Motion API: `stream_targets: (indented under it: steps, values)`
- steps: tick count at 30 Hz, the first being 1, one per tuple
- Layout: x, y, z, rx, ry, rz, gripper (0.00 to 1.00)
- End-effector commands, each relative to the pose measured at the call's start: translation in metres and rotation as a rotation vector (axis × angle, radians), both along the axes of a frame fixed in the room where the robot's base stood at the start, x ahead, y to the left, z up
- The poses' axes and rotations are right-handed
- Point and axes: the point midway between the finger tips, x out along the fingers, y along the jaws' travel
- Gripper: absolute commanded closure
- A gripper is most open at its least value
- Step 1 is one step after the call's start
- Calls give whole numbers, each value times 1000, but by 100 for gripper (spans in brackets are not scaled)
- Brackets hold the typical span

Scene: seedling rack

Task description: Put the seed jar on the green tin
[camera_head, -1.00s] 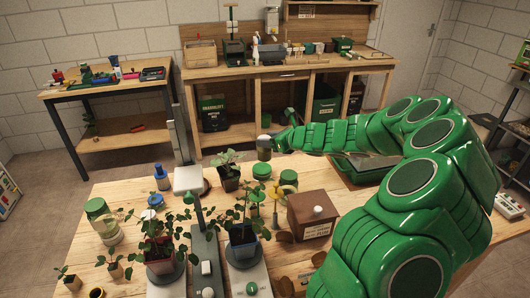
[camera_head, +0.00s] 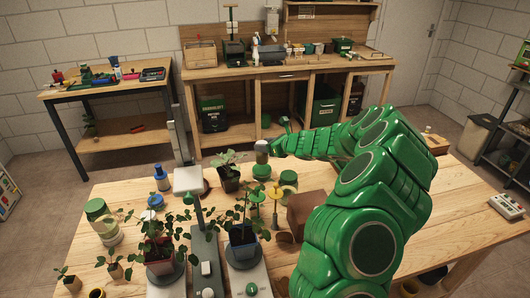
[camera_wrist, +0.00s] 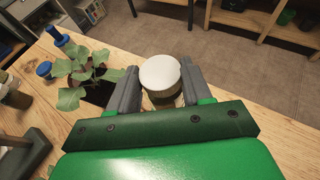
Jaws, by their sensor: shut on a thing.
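The seed jar (camera_head: 262,152), with a pale lid and a dark body, is upright at the end of my arm. In the wrist view its white lid (camera_wrist: 161,72) and gold-brown side show between the two grey fingers. My gripper (camera_wrist: 160,82) is shut on the jar. In the head view the green tin (camera_head: 262,172) stands on the wooden table directly below the jar. The jar's bottom is at or very near the tin's top; I cannot tell whether they touch. The tin is hidden in the wrist view.
A potted seedling (camera_head: 229,177) stands close left of the tin, and a green-lidded jar (camera_head: 289,180) close right. A brown box (camera_head: 303,210) is partly behind my arm. Several plants and a blue bottle (camera_head: 161,178) fill the left. The table's right side is mostly clear.

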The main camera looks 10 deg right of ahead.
Motion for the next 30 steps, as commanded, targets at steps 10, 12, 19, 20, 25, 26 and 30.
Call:
stream_targets:
  steps: [10, 12, 19, 20, 25, 26, 30]
  values:
    - [3, 0, -33, 0, 0, -1, 86]
    - [3, 0, -34, -1, -1, -1, 86]
    - [3, 0, -35, -1, -1, 0, 86]
    - [3, 0, -35, -1, -1, 0, 86]
    - [3, 0, -36, -1, -1, 0, 33]
    - [3, 0, -36, -1, -1, 0, 28]
    - [3, 0, -36, -1, -1, 0, 26]
